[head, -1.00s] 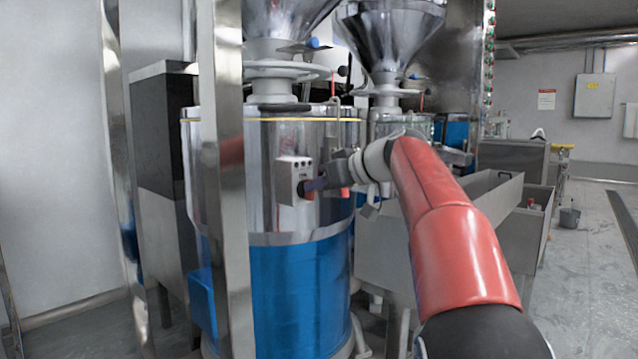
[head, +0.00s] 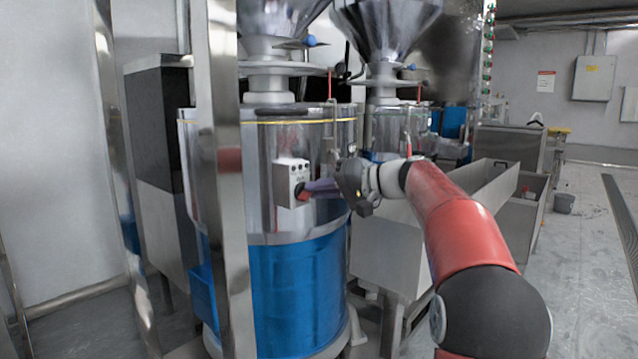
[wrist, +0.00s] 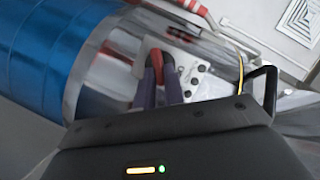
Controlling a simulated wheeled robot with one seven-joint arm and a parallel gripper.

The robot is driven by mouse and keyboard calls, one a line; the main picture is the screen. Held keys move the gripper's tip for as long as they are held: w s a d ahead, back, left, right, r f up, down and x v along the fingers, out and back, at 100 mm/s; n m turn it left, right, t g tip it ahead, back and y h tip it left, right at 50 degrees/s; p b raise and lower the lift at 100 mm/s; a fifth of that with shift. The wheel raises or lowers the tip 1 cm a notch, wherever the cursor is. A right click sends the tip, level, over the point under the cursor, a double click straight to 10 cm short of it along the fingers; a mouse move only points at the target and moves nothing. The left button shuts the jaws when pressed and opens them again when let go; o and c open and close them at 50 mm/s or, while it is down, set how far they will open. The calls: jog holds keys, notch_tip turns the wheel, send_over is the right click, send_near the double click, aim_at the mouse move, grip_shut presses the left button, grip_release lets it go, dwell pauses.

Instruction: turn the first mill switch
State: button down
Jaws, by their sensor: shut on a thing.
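The first mill (head: 290,270) is a steel drum with a blue lower half, at the left centre of the head view. Its grey switch box (head: 290,178) sits on the drum's side, with a red switch (head: 301,190) low on its face. My gripper (head: 309,188) reaches it from the right, fingers at the switch. In the wrist view the fingers (wrist: 158,80) are shut around the red switch (wrist: 168,68), with the white box face (wrist: 197,78) and its dark buttons beside them. The exact contact is partly hidden by the fingers.
A steel post (head: 226,200) stands in front of the drum at left. A second mill (head: 395,130) is behind, to the right. A grey metal trough (head: 385,245) lies right of the drum, under my arm. Open floor (head: 585,260) is at the far right.

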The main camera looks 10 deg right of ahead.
jog(key=shift+w+d+f+m+t+y+p, duration=0.1)
jog(key=shift+f+m+t+y+p, duration=0.15)
jog(key=shift+m+y, duration=0.8)
jog(key=shift+f+m+t+y+p, duration=0.15)
jog(key=shift+f+m+y, duration=0.1)
jog(key=shift+m, duration=1.6)
jog(key=c, duration=1.5)
grip_release()
